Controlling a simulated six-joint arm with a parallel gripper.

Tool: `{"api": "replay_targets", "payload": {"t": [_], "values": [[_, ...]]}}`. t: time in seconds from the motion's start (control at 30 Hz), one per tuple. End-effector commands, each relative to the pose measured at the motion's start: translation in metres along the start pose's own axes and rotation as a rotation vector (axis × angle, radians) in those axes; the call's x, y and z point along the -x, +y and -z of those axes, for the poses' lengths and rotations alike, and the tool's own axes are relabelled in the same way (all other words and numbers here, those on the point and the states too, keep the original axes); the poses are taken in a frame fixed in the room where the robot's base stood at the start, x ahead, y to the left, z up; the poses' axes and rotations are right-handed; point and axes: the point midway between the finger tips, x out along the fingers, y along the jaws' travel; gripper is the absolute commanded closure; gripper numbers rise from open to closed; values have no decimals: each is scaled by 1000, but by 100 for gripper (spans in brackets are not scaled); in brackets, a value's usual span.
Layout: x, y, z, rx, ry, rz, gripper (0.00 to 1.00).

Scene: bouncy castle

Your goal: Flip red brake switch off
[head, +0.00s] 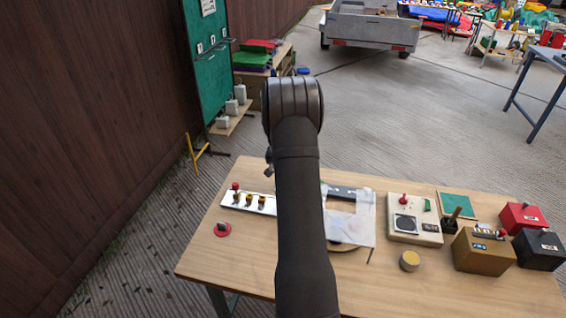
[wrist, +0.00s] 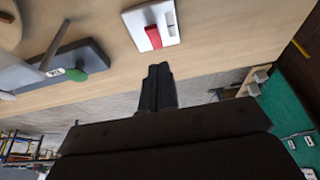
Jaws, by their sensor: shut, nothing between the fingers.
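In the wrist view, a red rocker switch (wrist: 153,37) sits on a small white plate (wrist: 169,32) on the wooden table (wrist: 104,98). My gripper (wrist: 159,70) points toward the plate, its dark fingers together and empty. The fingertips show just below the plate in the picture, with a gap between them and the switch; how high they are above the table I cannot tell. Which way the switch is tipped is unclear. In the head view, my arm covers the middle of the table, and the switch and fingertips do not show.
A grey box with a green knob (wrist: 97,55) stands left of the plate in the wrist view. In the head view, a white strip with knobs (head: 226,198), a control box (head: 425,234), and brown (head: 478,254), red (head: 520,221) and black boxes (head: 541,252) stand on the table.

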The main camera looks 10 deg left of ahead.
Motion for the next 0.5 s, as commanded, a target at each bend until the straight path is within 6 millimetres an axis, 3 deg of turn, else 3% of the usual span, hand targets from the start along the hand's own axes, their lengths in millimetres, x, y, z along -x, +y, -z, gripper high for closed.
{"api": "replay_targets", "payload": {"t": [0.2, 0.5], "values": [[-20, 0, -22, 0, -1, 0, 100], [-25, 0, -28, 0, 0, 1, 100]]}}
